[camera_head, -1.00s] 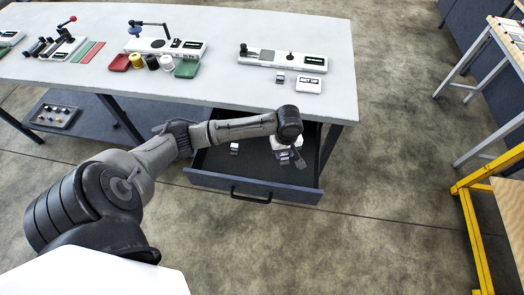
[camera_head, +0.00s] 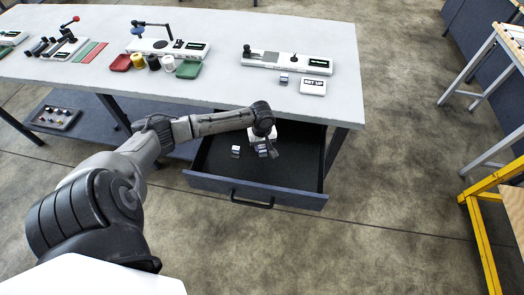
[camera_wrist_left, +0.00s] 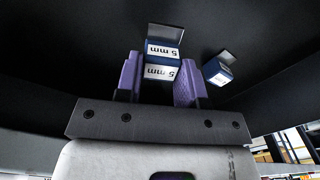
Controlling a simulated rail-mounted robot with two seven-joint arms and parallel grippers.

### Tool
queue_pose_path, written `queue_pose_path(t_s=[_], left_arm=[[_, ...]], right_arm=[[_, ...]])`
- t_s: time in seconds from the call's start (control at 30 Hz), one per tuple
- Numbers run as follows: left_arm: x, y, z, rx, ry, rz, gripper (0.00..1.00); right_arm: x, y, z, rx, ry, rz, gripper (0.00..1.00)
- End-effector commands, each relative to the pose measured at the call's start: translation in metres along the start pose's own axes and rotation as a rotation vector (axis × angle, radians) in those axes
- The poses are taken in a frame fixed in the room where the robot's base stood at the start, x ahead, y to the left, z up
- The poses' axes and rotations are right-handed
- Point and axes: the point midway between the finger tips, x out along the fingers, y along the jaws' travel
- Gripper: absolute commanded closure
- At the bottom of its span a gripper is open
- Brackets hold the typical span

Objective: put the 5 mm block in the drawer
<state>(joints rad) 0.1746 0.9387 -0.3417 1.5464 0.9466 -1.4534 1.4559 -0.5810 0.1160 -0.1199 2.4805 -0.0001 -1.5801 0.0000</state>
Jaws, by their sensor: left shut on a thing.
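My left gripper (camera_head: 265,150) is inside the open drawer (camera_head: 250,189) under the table's right end. In the left wrist view its purple-padded fingers (camera_wrist_left: 158,82) are shut on a blue block with a white 5 mm label (camera_wrist_left: 159,72). A second 5 mm label with a grey plate (camera_wrist_left: 164,40) shows just behind it; I cannot tell whether the two touch. Another blue 5 mm block (camera_wrist_left: 217,70) is apart to the right; in the head view a small block (camera_head: 236,151) stands left of the gripper. The held block's underside is hidden. My right gripper is out of view.
The drawer's right part is bare. On the table (camera_head: 340,110) above are a white measuring device (camera_head: 288,61), a small block (camera_head: 284,78) and a SET UP plate (camera_head: 313,87). Coloured trays and jars stand further left. A yellow frame (camera_head: 480,225) is at right.

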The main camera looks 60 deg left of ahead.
Motion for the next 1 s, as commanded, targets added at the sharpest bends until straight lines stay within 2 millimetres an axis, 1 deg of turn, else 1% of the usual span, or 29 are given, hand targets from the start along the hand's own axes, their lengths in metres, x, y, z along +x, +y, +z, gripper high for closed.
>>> queue_pose_path(t_s=[0.2, 0.3, 0.73, 0.77, 1.0], left_arm=[[0.027, 0.0, 0.001, 0.001, -0.001, -0.001, 0.9], [0.037, 0.0, 0.001, 0.002, 0.0, -0.001, 0.9], [0.04, 0.0, 0.001, 0.001, 0.0, 0.0, 0.9], [0.041, 0.0, 0.001, 0.001, 0.0, 0.0, 0.63], [0.041, 0.0, 0.001, 0.002, 0.0, 0.0, 0.4]], right_arm=[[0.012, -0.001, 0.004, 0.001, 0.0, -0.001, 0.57], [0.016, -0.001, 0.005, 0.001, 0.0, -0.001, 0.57], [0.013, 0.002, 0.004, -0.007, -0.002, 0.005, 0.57], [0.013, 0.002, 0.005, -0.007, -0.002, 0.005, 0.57], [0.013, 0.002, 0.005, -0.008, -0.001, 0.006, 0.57]])
